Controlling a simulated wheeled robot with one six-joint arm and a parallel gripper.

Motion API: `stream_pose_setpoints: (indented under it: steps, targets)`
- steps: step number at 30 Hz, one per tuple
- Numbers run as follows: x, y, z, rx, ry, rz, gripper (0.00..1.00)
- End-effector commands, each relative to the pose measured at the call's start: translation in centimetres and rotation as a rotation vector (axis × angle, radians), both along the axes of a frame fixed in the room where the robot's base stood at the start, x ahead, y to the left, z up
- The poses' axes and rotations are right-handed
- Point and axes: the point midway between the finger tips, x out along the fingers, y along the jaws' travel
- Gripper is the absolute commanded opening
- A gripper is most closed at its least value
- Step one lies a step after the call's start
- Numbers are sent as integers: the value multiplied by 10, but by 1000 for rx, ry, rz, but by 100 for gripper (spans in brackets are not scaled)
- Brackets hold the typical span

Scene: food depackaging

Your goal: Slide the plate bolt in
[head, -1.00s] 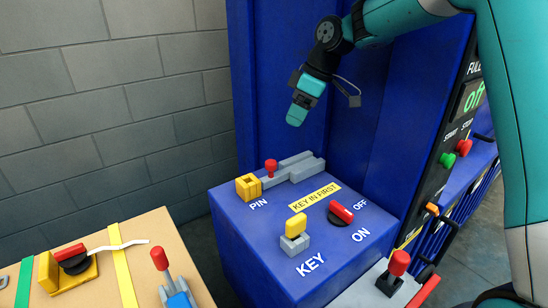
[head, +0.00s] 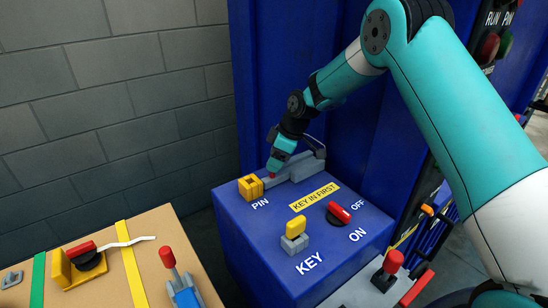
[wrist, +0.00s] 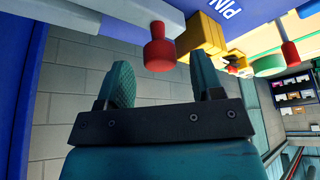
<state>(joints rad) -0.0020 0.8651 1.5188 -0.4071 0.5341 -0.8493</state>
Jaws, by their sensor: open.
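The plate bolt is a grey bar with a red knob (head: 272,175), on top of the blue box beside the word PIN. Its grey housing (head: 305,168) is at the right and a yellow socket block (head: 250,187) at the left. In the wrist view the red knob (wrist: 158,52) shows just beyond the fingertips, between their lines, with the yellow block (wrist: 203,38) to its right. My gripper (head: 277,163) is open and empty, pointing down at the knob. Its two fingers also show in the wrist view (wrist: 163,82). I cannot tell whether they touch the knob.
On the blue box (head: 235,235) stand a yellow key (head: 296,226) and a red ON/OFF switch (head: 340,212). A cardboard-coloured table (head: 105,285) with a red-handled switch and a lever is at the lower left. A blue cabinet wall rises behind the box.

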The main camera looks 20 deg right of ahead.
Motion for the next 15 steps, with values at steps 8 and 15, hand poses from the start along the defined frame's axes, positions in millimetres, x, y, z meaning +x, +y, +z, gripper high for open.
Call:
stream_pose_setpoints:
  steps: [8,15]
  targets:
    - [3,7,-17,0,-1,0,60]
    - [3,6,-17,-1,-2,-1,58]
